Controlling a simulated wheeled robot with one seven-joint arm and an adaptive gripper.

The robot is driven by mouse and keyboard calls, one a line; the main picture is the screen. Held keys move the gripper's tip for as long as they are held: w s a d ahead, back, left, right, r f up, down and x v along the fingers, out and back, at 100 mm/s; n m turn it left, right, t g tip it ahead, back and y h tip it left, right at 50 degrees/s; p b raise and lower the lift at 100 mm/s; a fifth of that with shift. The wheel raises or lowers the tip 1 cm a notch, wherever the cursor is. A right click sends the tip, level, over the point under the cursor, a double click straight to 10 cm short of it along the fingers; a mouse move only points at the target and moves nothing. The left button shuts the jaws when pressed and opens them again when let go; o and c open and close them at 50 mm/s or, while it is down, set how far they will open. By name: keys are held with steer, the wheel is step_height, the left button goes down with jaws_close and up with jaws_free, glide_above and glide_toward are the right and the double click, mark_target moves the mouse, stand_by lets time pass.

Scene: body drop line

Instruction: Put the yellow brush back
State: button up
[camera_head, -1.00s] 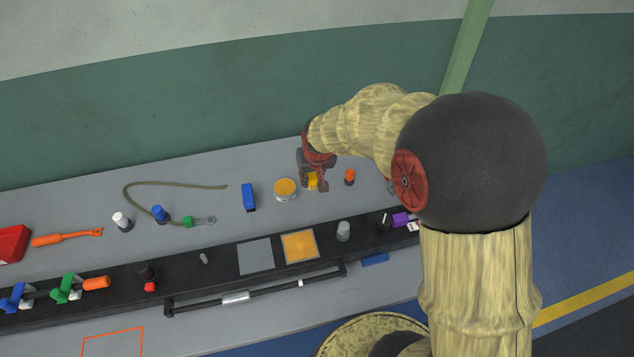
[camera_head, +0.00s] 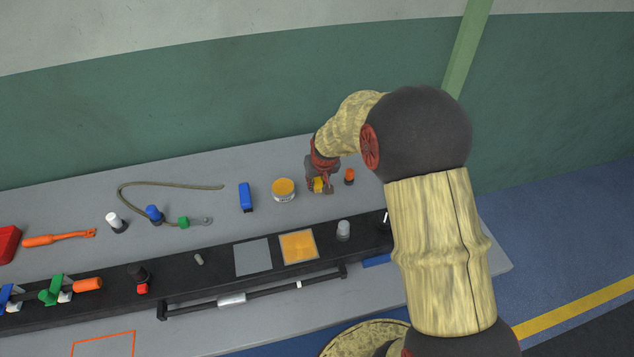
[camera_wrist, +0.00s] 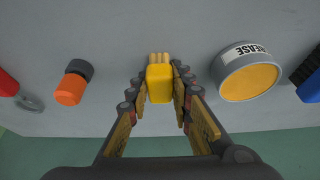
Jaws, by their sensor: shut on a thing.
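The yellow brush (camera_wrist: 159,82) is a small yellow block with pale bristles at its far end in the wrist view. My gripper (camera_wrist: 160,84) has its two fingers closed on the sides of the brush. In the head view my gripper (camera_head: 320,188) points down over the grey bench, and only a bit of the yellow brush (camera_head: 318,184) shows between its fingers. I cannot tell whether the brush touches the bench.
A grease tin (camera_head: 283,189) stands left of my gripper, and an orange-topped piece (camera_head: 350,176) stands close on its right. A blue brush-like block (camera_head: 246,197) lies farther left. A black rail with grey (camera_head: 253,257) and yellow (camera_head: 299,246) squares runs in front.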

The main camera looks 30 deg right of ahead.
steer(key=shift+f, duration=0.1)
steer(key=o, duration=1)
steer(key=shift+o, duration=0.2)
